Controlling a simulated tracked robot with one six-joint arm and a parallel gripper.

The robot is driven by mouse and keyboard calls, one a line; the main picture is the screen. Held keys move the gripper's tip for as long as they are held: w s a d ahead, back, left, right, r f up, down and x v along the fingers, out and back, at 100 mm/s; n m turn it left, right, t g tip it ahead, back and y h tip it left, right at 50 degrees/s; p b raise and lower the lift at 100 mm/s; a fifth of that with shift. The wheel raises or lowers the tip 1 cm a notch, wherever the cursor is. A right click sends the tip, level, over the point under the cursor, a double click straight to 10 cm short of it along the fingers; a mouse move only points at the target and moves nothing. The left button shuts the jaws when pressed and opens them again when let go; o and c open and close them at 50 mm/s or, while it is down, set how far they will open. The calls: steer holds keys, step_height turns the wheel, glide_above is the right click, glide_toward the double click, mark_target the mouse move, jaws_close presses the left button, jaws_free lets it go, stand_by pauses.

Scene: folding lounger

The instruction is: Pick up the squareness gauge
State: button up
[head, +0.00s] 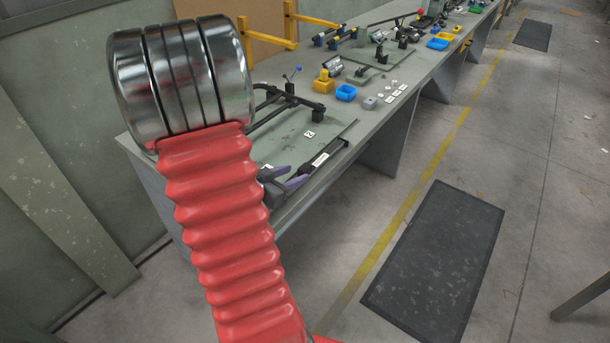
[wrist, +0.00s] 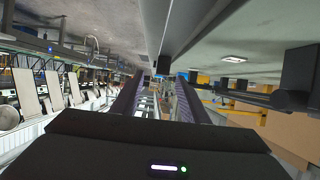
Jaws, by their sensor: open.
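A long dark bar with a white label (head: 321,159) lies along the front edge of the near bench. It may be the squareness gauge, but I cannot tell for certain. My gripper (head: 287,176) is open at the near end of this bar, low beside the bench front, partly hidden by my red arm sleeve. In the wrist view my gripper's two ridged dark purple fingers (wrist: 160,84) stand apart. A small dark block (wrist: 163,65) shows beyond the gap between them. I see nothing held, and contact with the bar cannot be told.
The long grey bench (head: 330,140) runs away to the back right. A black frame fixture (head: 283,100) stands on its near part. A dark mat (head: 437,262) lies on the open floor at right.

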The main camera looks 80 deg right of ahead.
mark_target(301, 170)
steer(key=shift+x, duration=2.6)
steer(key=shift+w, duration=0.15)
jaws_close()
